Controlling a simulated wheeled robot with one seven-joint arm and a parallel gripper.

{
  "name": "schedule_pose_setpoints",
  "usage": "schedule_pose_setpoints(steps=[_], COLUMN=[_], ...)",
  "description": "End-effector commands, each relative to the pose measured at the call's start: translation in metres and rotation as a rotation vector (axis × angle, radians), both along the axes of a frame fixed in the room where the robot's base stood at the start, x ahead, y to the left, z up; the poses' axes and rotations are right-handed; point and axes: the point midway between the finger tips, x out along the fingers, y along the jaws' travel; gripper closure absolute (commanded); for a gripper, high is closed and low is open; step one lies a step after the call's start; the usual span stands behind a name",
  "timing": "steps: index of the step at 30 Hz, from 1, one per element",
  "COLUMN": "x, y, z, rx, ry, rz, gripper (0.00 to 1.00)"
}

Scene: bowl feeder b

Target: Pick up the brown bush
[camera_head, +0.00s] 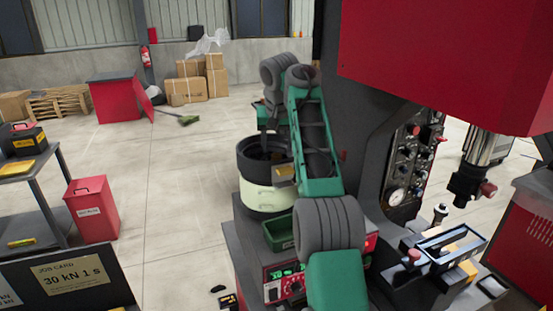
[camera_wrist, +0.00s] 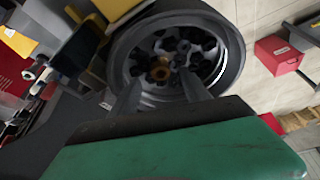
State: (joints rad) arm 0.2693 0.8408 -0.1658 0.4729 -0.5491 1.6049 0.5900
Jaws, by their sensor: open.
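The brown bush (camera_wrist: 161,69) lies in the dark round feeder bowl (camera_wrist: 232,40) among several black parts, near the middle of the bowl in the wrist view. In the head view the black bowl (camera_head: 245,161) sits on a cream base, and the bush cannot be made out there. My gripper (camera_wrist: 160,90) is open and empty, its two grey fingers pointing into the bowl with the bush between and beyond their tips. In the head view my gripper (camera_head: 267,142) hangs over the bowl, partly hidden by my arm.
A green bin (camera_head: 279,234) stands in front of the feeder. A red press (camera_head: 450,65) rises close on the right of my arm. A red bin (camera_head: 91,210) and a grey shelf are at left. Open floor lies left of the feeder.

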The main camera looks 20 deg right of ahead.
Motion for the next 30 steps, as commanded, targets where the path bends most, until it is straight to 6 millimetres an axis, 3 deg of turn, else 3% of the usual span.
schedule_pose_setpoints(steps=[6,14,30], x=[0.016,0.017,0.017], y=[-0.006,-0.007,-0.007], z=[-0.035,-0.039,-0.039], rx=[0.001,0.001,0.001], ry=[0.003,0.001,0.002], rz=[-0.003,-0.004,-0.004], gripper=[0.45,0.45,0.89])
